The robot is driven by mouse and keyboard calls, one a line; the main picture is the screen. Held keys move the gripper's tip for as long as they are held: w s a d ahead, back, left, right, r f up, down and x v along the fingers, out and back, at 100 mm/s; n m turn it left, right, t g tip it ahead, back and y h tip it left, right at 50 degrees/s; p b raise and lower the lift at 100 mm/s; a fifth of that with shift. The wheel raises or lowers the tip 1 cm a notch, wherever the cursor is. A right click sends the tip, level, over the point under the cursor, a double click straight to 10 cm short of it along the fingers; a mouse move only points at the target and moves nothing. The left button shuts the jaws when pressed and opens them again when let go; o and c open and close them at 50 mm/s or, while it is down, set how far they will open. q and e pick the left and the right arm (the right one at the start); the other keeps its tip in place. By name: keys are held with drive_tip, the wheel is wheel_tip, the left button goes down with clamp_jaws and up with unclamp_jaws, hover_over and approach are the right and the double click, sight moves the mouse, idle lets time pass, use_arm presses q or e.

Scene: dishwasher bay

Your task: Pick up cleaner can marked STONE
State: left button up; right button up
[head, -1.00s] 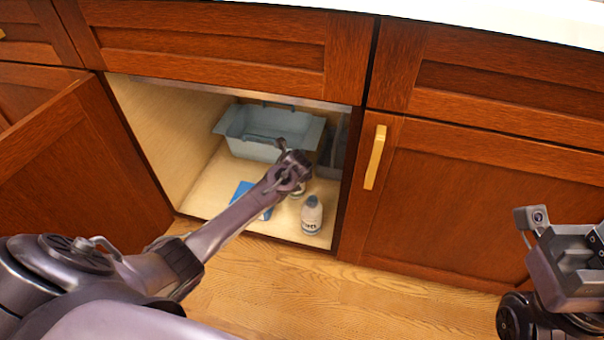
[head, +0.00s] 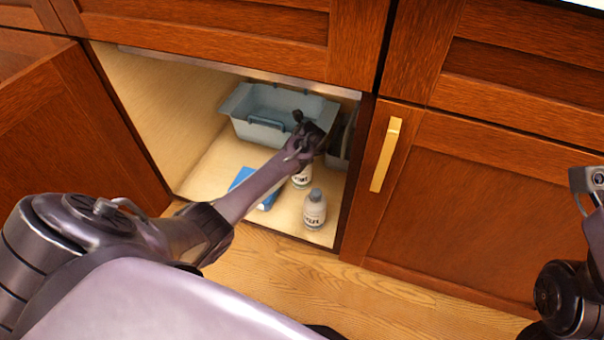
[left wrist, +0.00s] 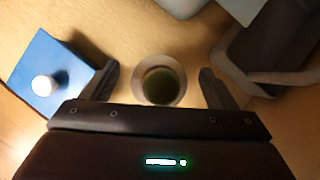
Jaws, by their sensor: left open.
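A white can (head: 302,180) stands in the open cabinet, partly hidden behind my left arm, and its dark lettering is too small to read surely. A second whitish bottle-shaped can (head: 315,210) stands nearer the cabinet's front edge, its lettering also unclear. My left gripper (head: 314,142) is inside the cabinet, above the first can. In the left wrist view, my open left gripper (left wrist: 160,78) has a round can top (left wrist: 160,84) between its spread fingers, with gaps on both sides. My right gripper (head: 588,182) is cut by the right edge, and its jaws are unclear.
A grey-blue bin (head: 262,131) stands behind the cans. A blue box (head: 240,178) with a white cap (left wrist: 43,86) lies left of the gripper. The cabinet's right wall is close to the cans. The open door (head: 75,140) is at left.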

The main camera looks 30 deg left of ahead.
use_arm(q)
drive_tip(key=shift+b+x, duration=0.3)
drive_tip(key=shift+x, duration=0.5)
drive_tip(key=c, duration=1.5)
